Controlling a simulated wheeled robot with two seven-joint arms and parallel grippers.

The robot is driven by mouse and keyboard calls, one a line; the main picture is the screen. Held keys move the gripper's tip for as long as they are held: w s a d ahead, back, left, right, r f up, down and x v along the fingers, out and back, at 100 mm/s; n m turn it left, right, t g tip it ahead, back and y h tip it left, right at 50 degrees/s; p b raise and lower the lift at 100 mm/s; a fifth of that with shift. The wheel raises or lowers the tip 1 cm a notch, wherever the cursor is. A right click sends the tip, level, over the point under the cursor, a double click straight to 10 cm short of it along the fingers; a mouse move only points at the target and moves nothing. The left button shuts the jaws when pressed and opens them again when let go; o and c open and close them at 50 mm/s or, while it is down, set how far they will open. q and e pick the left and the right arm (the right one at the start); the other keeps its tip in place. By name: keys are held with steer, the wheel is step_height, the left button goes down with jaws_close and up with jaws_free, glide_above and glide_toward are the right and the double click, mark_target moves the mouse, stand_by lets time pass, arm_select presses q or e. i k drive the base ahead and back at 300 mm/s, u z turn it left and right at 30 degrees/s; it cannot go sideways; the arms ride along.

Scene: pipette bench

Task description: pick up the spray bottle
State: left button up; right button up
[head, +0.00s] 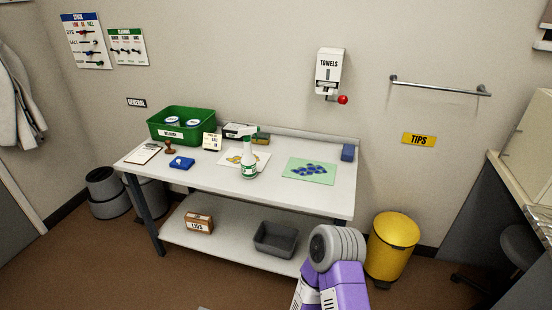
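The spray bottle (249,163) stands upright near the middle of the white table (325,202). It is white with a green and white label, and its spray head is at the top. It stands at the right edge of a white sheet with a yellow pattern (234,158). Nothing holds it. Part of my arm, purple with a grey ribbed joint, shows at the bottom, in front of the table. No gripper fingers show in the head view.
A green bin (181,125) with cans stands at the back left of the table. A blue stamp pad (181,163) lies left of the bottle, and a green sheet with blue shapes (309,170) lies right. A yellow trash can (392,247) stands on the floor at right.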

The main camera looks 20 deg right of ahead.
mark_target(247, 161)
steer(key=z, duration=0.55)
steer(key=i, duration=0.9)
steer(key=z, duration=0.15)
